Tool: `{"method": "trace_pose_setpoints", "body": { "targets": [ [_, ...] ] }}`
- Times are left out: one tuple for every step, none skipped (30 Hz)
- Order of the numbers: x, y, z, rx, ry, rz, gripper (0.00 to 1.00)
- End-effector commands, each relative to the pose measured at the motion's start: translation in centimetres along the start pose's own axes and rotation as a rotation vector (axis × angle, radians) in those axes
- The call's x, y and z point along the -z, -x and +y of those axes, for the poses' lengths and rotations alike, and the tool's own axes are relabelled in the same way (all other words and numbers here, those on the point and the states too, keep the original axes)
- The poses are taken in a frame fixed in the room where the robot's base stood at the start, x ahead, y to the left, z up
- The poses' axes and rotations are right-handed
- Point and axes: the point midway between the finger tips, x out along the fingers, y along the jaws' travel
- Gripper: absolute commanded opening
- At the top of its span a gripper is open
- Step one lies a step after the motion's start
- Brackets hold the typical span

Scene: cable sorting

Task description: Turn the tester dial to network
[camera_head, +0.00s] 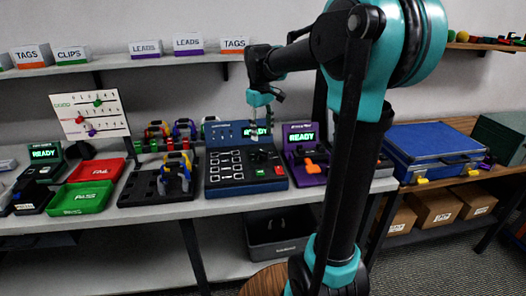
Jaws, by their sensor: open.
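The blue tester (222,180) stands on the bench, with rows of white-framed sockets on its left and a lit green READY screen on its raised back. A small dark round part with green on it (258,156), which looks like the dial, sits on its right half. Its labels and pointer are too small to read. My gripper (261,134) hangs with its fingers down, open and empty. In the picture it is just above the dial and partly covers the READY screen. I cannot tell how far it is from the panel.
A purple device (298,137) with an orange handle (316,166) stands close on the tester's right. A black rack (140,187) with connectors is on its left, then red (95,170) and green (80,198) trays. A blue case (430,140) lies right, beyond my arm.

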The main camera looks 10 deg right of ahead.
Motion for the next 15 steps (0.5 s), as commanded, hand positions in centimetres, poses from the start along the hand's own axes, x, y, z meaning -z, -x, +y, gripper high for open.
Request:
{"method": "trace_pose_setpoints", "body": {
  "targets": [
    [0.0,-1.1,0.0,0.000,0.000,0.000,0.51],
    [0.0,-1.7,0.0,0.000,0.000,0.000,0.51],
    [0.0,-2.4,0.0,0.000,0.000,0.000,0.51],
    [0.0,-3.0,0.0,0.000,0.000,0.000,0.51],
    [0.0,-3.6,0.0,0.000,0.000,0.000,0.51],
    [0.0,-4.4,0.0,0.000,0.000,0.000,0.51],
    [0.0,-4.9,0.0,0.000,0.000,0.001,0.51],
    [0.0,-5.4,0.0,0.000,0.000,0.001,0.51],
    [0.0,-6.0,0.0,0.000,0.000,0.001,0.51],
    [0.0,-6.5,0.0,0.000,0.000,0.001,0.51],
    [0.0,-6.8,0.0,0.000,0.000,0.001,0.51],
    [0.0,-7.3,0.0,0.000,0.000,0.001,0.51],
    [0.0,-7.6,0.0,0.000,0.000,0.001,0.51],
    [0.0,-7.9,0.0,0.000,0.000,0.001,0.51],
    [0.0,-8.2,0.0,0.000,0.000,0.001,0.51]
  ]
}}
